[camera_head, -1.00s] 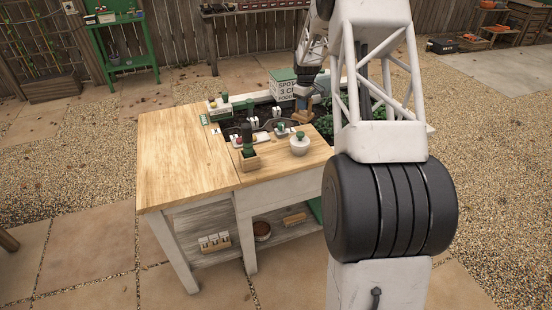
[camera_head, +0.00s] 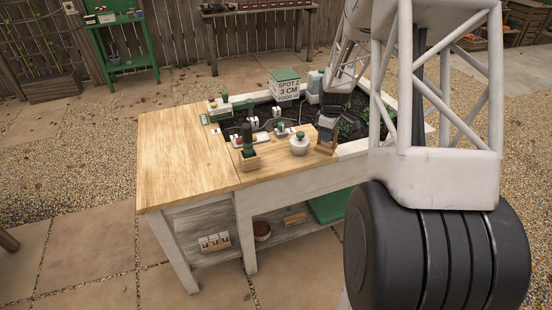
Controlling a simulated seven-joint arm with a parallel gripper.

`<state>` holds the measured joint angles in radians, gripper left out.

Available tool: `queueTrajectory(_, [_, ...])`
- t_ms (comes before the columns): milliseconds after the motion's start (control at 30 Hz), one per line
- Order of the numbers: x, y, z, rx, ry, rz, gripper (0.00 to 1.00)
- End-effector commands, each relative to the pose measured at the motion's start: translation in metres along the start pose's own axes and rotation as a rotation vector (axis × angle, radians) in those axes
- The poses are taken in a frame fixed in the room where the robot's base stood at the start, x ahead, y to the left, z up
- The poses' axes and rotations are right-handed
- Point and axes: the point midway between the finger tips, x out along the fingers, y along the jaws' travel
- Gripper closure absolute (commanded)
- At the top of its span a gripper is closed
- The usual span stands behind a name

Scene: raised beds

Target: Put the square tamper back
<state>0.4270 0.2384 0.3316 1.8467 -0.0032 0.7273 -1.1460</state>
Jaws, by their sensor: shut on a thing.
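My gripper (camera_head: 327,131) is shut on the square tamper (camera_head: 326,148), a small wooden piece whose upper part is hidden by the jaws. The tamper looks upright at the right end of the wooden worktop (camera_head: 180,150), just right of a round white pot with a green top (camera_head: 299,145). I cannot tell whether its base touches the wood or hangs slightly above it.
A wooden box with a dark green-topped item (camera_head: 249,160) stands at the worktop's front edge. Small labelled holders (camera_head: 262,137) stand behind it. A white sign box (camera_head: 286,88) stands at the back of the soil bed (camera_head: 352,112). The worktop's left side is clear.

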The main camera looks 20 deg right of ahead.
Motion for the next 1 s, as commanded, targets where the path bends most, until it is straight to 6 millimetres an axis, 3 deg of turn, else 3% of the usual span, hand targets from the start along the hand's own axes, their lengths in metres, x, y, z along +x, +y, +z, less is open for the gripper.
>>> queueTrajectory(133, [0.014, -0.031, 0.004, -0.089, 0.0, 0.0, 1.0])
queueTrajectory(300, [0.014, -0.065, -0.01, -0.226, 0.0, 0.001, 1.0])
queueTrajectory(800, [-0.003, -0.177, -0.059, -0.694, -0.001, 0.002, 1.0])
queueTrajectory(1000, [-0.008, -0.203, -0.067, -0.81, -0.002, 0.003, 1.0])
